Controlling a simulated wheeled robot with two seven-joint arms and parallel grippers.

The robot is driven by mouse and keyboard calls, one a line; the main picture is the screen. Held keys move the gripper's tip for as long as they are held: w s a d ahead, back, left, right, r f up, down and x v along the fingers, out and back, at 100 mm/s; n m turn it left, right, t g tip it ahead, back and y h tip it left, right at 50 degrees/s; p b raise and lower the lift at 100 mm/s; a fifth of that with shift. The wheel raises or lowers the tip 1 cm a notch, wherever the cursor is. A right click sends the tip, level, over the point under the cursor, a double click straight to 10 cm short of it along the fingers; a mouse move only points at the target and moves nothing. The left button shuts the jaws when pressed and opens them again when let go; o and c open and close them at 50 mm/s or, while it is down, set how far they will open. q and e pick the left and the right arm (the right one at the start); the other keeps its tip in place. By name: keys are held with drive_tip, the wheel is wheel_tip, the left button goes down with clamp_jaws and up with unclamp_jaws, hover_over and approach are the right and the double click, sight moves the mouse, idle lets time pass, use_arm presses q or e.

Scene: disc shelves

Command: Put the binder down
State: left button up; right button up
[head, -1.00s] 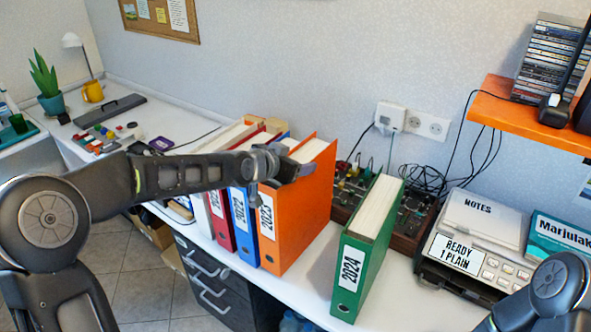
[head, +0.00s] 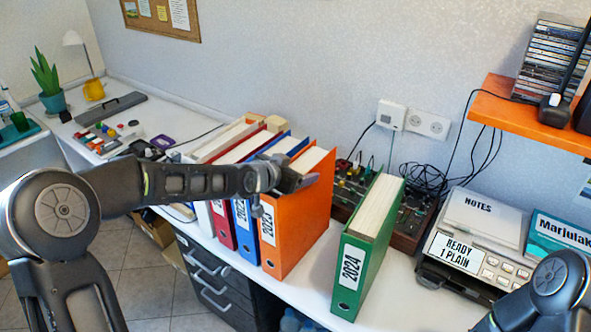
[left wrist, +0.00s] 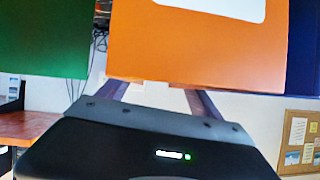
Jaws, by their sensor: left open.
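The orange 2023 binder (head: 300,220) stands upright on the white desk at the right end of a row of binders. My left gripper (head: 297,178) is open at the top of this binder. In the left wrist view the orange binder (left wrist: 200,50) fills the upper middle, with the open fingers (left wrist: 155,97) at its edge; whether they touch it I cannot tell. The green 2024 binder (head: 366,250) stands apart to the right, and it also shows in the left wrist view (left wrist: 40,40). My right gripper is out of view; only part of that arm shows.
The blue binder (head: 243,222) and the red binder (head: 221,225) stand left of the orange one. A printer-like machine (head: 463,260) is at the right, below an orange shelf (head: 530,115). Cables and a brown device (head: 410,225) lie behind the green binder.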

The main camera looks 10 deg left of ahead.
use_arm(q)
drive_tip(key=shift+r, duration=0.2)
drive_tip(key=shift+s+a, duration=0.2)
drive_tip(key=shift+s, duration=0.1)
drive_tip(key=v, duration=0.5)
drive_tip(key=shift+s+a+r, duration=0.1)
drive_tip(key=shift+a+r, duration=0.05)
drive_tip(key=p+v, duration=0.3)
drive_tip(key=v, duration=0.1)
drive_tip(key=shift+p, duration=0.35)
drive_tip(key=shift+s+r+p, duration=0.35)
drive_tip(key=shift+s+p, duration=0.1)
drive_tip(key=shift+s+r, duration=0.1)
drive_tip(key=shift+s, duration=0.35)
drive_tip(key=shift+a, duration=0.15)
